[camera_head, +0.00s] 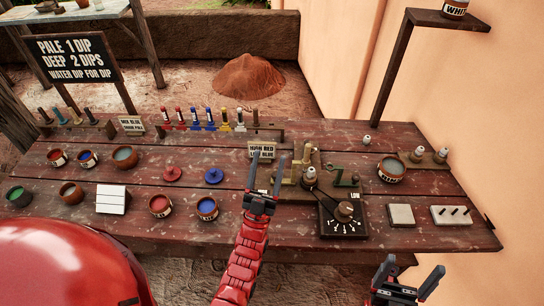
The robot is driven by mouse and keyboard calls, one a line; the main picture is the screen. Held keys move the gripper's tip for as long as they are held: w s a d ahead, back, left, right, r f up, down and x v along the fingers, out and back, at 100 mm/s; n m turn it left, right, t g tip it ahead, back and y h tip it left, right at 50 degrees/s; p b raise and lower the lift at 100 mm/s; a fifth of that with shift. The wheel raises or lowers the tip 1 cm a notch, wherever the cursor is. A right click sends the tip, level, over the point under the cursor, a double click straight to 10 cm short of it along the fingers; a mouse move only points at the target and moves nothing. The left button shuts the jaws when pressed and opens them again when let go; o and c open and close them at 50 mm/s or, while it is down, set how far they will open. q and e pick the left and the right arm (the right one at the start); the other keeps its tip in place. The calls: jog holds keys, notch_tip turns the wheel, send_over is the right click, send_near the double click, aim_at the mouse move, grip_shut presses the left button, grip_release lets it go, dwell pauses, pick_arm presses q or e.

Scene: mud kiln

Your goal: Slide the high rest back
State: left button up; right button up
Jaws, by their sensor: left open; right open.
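A pale yellowish upright fitting (307,155) stands on the bench right of centre, with small knobs and a green piece (345,178) beside it. I cannot tell which part of this cluster is the high rest. A black panel with a dial (343,213) and the word LOW stands in front of it. My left gripper (268,168) is open and empty, just left of the fitting; I cannot tell if it touches it. My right gripper (413,270) is open and empty off the bench's front edge, at the lower right.
A small sign (262,149) stands behind my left gripper. Paint bowls, red (172,174) and blue (214,176) lids and a white block (112,199) lie to the left. A rack of coloured tools (215,128) lines the back. A post with a shelf (440,20) rises at right.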

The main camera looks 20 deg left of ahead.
pick_arm(q)
jog(key=w+a+f+g+y+p, duration=0.1)
jog(key=w+f+g+p, duration=0.3)
jog(key=w, duration=0.7)
jog(key=w+a+f+g+y+p, duration=0.1)
jog(key=w+g, duration=0.5)
jog(key=w, duration=0.6)
notch_tip(320, 180, up, 2)
jog(key=m+g+h+p, duration=0.1)
jog(key=m+g+p, duration=0.5)
jog(key=g, duration=1.3)
send_over(275, 174)
jog(key=p, duration=0.2)
jog(key=n, duration=0.2)
notch_tip(275, 174, down, 8)
jog(key=b, duration=0.8)
jog(key=shift+d+f+b, duration=0.1)
jog(key=shift+f+b, duration=0.15)
jog(key=shift+b, duration=0.05)
notch_tip(275, 174, down, 6)
jog(key=p, duration=0.3)
jog(key=shift+r, duration=0.15)
jog(key=shift+f+p, duration=0.3)
jog(key=shift+f, duration=0.95)
